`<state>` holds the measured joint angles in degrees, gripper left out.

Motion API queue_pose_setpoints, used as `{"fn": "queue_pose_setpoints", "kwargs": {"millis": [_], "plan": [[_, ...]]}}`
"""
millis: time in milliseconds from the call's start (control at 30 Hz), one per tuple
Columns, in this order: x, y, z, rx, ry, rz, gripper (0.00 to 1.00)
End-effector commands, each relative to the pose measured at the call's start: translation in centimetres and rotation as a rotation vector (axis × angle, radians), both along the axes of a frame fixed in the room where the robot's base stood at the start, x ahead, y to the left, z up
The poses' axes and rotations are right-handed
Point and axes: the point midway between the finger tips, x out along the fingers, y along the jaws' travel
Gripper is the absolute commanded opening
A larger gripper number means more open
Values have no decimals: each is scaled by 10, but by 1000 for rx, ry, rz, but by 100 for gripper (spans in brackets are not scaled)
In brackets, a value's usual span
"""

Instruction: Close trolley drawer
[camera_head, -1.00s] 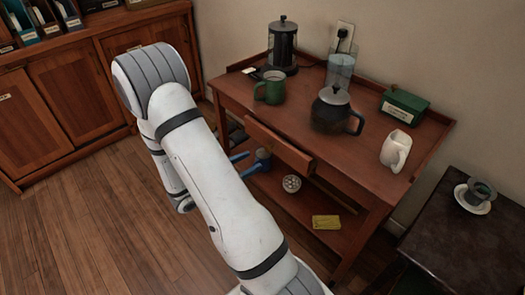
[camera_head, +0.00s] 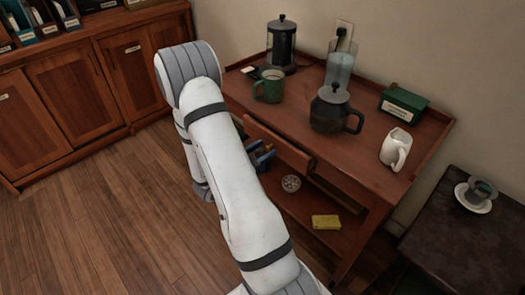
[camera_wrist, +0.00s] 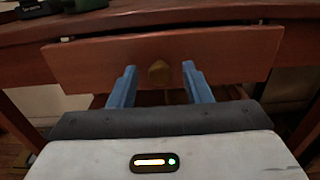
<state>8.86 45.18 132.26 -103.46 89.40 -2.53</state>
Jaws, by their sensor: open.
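The wooden trolley (camera_head: 350,158) stands against the wall. Its drawer (camera_head: 285,149) is partly pulled out, its front standing clear of the trolley's frame. In the wrist view the drawer front (camera_wrist: 220,55) spans the picture, with a small brass-coloured knob (camera_wrist: 159,74) at its middle. My gripper (camera_wrist: 160,78) is open, its two blue fingers pointing at the drawer front, one on each side of the knob in the picture. I cannot tell whether they touch the front. In the head view my gripper (camera_head: 262,157) is partly hidden behind my arm, just before the drawer.
On the trolley top stand a green mug (camera_head: 269,87), a French press (camera_head: 282,47), a dark teapot (camera_head: 332,112), a green box (camera_head: 403,104) and a white jug (camera_head: 396,149). A yellow packet (camera_head: 326,222) lies on the lower shelf. A dark side table (camera_head: 440,235) stands at right.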

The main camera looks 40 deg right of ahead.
Motion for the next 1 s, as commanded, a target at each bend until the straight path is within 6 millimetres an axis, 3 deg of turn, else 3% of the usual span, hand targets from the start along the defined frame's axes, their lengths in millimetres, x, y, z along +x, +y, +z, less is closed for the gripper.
{"fn": "queue_pose_setpoints", "kwargs": {"millis": [133, 667, 1000], "plan": [[0, 0, 0, 0, 0, 0, 44], [0, 0, 0, 0, -1, -1, 0], [0, -1, 0, 0, -1, 1, 0]]}}
